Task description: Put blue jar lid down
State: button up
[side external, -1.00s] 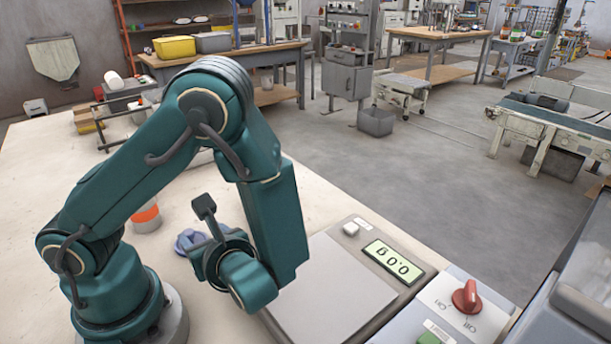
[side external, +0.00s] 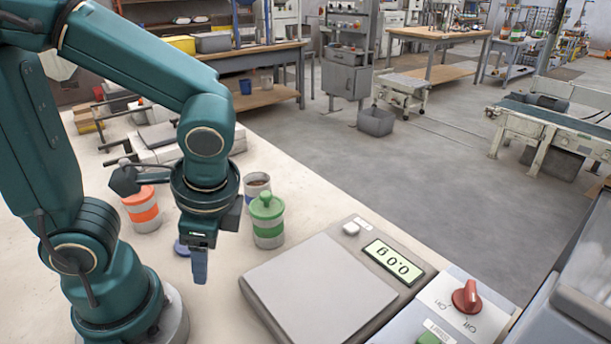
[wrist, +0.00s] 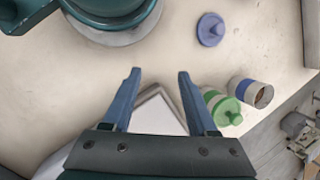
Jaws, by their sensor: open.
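The blue jar lid (side external: 182,247) lies flat on the pale table in the side view, to the left of my gripper (side external: 200,270). In the wrist view the lid (wrist: 210,29) sits knob up with bare table around it, beyond and to the right of my fingertips (wrist: 158,74). My gripper is open with nothing between its fingers, pointing down and apart from the lid. An open jar with a blue band (wrist: 250,92) stands beside a green-lidded jar (wrist: 222,105). In the side view the open jar (side external: 257,185) shows brown contents.
An orange-lidded jar (side external: 142,208) stands behind the lid. The green-lidded jar (side external: 267,220) is right of my gripper. A flat scale (side external: 318,290) with a display fills the front right.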

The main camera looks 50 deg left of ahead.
jog(key=w+d+r+n+t+h, duration=0.2)
jog(key=w+r+n+t+h, duration=0.1)
jog(key=r+n+t, duration=0.2)
jog(key=shift+r+n+t+h, duration=0.3)
jog(key=shift+n+t, duration=0.1)
jog(key=shift+n, duration=0.4)
jog(key=shift+o, duration=1.3)
jog(key=shift+w+r, duration=0.2)
jog(key=shift+w, duration=0.05)
jog(key=o, duration=0.4)
jog(key=shift+r+n+t, duration=0.1)
jog(key=shift+n+t, duration=0.2)
